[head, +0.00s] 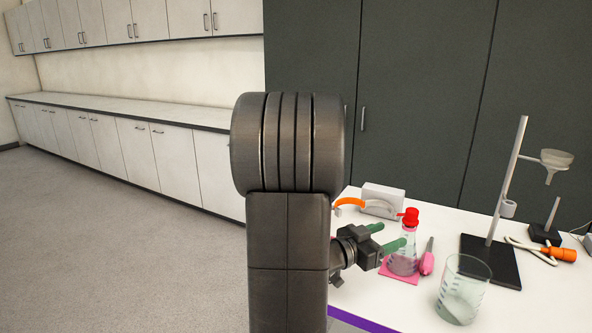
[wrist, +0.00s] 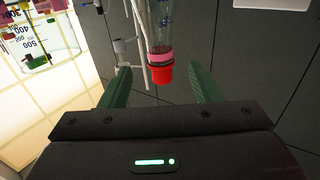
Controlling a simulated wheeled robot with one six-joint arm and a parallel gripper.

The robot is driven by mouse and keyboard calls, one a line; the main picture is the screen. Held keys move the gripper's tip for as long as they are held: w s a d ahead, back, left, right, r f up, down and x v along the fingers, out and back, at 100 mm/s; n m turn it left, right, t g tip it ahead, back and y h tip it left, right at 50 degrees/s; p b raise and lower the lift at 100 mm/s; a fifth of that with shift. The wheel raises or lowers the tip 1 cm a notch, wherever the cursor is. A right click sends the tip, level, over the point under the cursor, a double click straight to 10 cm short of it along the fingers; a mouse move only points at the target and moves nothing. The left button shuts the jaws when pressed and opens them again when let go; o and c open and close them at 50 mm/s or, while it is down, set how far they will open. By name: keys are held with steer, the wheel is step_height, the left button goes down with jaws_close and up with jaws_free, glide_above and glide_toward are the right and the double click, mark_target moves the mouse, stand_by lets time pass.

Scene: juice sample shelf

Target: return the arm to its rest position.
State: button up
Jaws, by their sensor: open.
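My gripper (head: 391,234) has two green fingers and is open, low over the table. A flask (head: 403,258) with pinkish contents and a red stopper (head: 409,217) stands upright on a pink square mat (head: 398,278), just right of my fingers in the head view. In the wrist view, which looks upside down, a red cap (wrist: 160,73) shows between my spread fingers (wrist: 159,84), at about the level of their tips. Nothing is gripped. My dark upper arm hides the table's left part in the head view.
A graduated glass beaker (head: 463,290) stands at the front right. A pink-handled tool (head: 427,258) lies beside the flask. A stand with a dark base (head: 490,260) and an orange-handled item (head: 557,254) are to the right. A white box (head: 382,198) is behind. The left floor is clear.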

mark_target(407, 216)
steer(key=x, duration=0.8)
steer(key=shift+d+f, duration=0.15)
step_height(407, 216, up, 4)
steer(key=shift+s+f+p, duration=0.1)
steer(key=shift+f+p, duration=0.15)
steer(key=shift+p, duration=0.2)
steer(key=shift+r, duration=0.2)
